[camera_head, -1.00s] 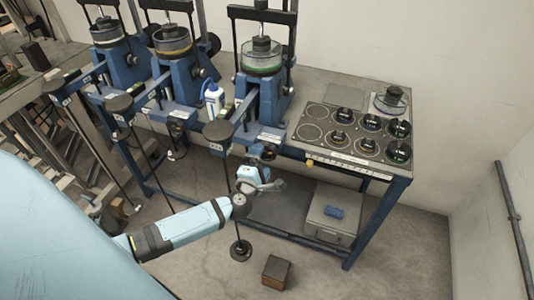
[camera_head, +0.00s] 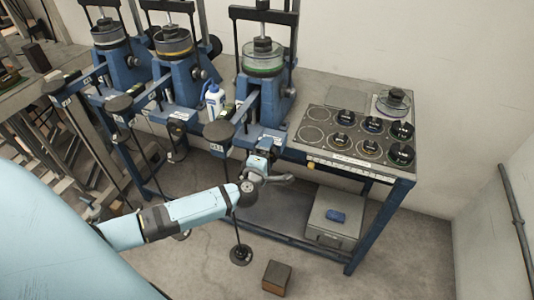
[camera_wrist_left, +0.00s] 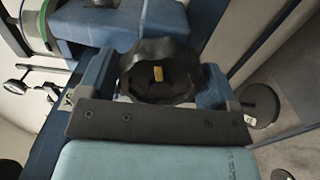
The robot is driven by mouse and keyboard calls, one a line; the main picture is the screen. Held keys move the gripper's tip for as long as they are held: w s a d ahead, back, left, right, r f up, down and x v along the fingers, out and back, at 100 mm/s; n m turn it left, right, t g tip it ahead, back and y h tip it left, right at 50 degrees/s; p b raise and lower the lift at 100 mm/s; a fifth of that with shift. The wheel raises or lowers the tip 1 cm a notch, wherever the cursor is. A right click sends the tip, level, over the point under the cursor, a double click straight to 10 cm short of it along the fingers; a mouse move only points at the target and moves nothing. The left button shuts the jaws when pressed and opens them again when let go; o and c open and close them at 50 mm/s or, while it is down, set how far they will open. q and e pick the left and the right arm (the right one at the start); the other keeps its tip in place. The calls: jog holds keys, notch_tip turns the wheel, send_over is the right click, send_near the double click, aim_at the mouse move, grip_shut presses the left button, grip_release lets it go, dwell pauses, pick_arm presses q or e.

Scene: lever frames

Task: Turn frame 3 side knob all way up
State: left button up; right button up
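Frame 3 is taken as the rightmost blue lever frame (camera_head: 268,95), with a green-ringed clear dish. In the left wrist view its side knob (camera_wrist_left: 145,57) is a black lobed knob with a small yellow mark at its centre. My left gripper (camera_head: 262,152) is at the front right of this frame, below the bench edge, and largely hides the knob in the head view. In the left wrist view the fingers of my left gripper (camera_wrist_left: 160,82) stand wide apart on either side of the knob. Whether they press on it is unclear. My right gripper is not in view.
Two similar lever frames (camera_head: 181,80) stand to the left. A hanging rod with a round weight (camera_head: 240,254) is close to my left arm. A white bottle (camera_head: 215,104) and a panel of round weights (camera_head: 352,140) are on the bench. A grey box (camera_head: 333,218) sits below.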

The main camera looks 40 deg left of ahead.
pick_arm(q)
jog(key=shift+o, duration=0.5)
jog(key=shift+s+d, duration=0.1)
jog(key=shift+s+p, duration=0.3)
jog(key=shift+p, duration=0.05)
jog(key=shift+p+v, duration=1.05)
jog(key=shift+v, duration=1.6)
jog(key=shift+w, duration=0.1)
